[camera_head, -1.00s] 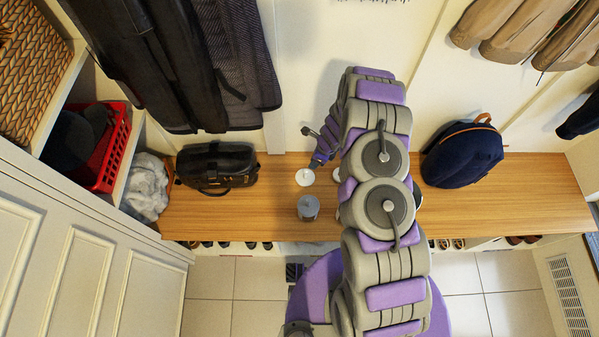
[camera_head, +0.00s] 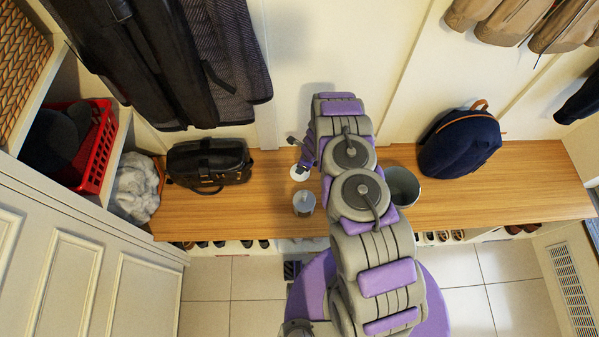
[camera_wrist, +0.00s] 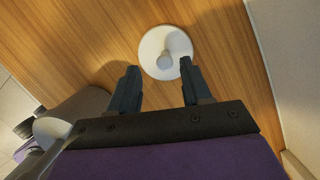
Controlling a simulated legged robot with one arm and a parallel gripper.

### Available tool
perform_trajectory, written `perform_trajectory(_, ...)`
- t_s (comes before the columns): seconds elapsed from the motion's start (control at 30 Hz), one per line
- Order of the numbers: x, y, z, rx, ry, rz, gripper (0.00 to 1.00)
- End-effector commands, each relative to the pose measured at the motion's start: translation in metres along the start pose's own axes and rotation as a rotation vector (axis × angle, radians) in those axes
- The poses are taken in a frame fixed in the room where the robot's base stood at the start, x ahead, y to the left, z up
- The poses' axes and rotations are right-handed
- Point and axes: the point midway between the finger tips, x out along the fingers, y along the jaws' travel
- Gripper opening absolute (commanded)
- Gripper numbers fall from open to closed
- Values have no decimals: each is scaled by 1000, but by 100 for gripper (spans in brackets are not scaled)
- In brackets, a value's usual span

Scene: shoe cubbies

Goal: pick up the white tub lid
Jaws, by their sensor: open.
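The white tub lid (camera_head: 299,172) lies flat on the wooden bench, a round disc with a small knob in its middle. In the wrist view the lid (camera_wrist: 153,47) is just ahead of my fingertips, with the knob roughly between the lines of the two fingers. My gripper (camera_wrist: 159,70) is open and empty. In the head view my gripper (camera_head: 304,160) is by the wall-side edge of the lid. I cannot tell its exact height above the bench.
A grey lidded canister (camera_head: 304,204) stands near the lid, towards the bench's front. An open grey bucket (camera_head: 403,187) stands right of my arm. A black bag (camera_head: 209,163) and a navy backpack (camera_head: 460,144) sit on the wooden bench (camera_head: 240,205). The wall is close behind.

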Motion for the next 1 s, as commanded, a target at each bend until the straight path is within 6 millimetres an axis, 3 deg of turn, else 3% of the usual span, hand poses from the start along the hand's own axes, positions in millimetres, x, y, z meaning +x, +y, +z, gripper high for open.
perform_trajectory(0.3,44,-6,0,-2,4,-1,48)
perform_trajectory(0.63,48,-7,2,-1,2,-2,48)
perform_trajectory(1.0,47,-7,2,-1,1,-2,14)
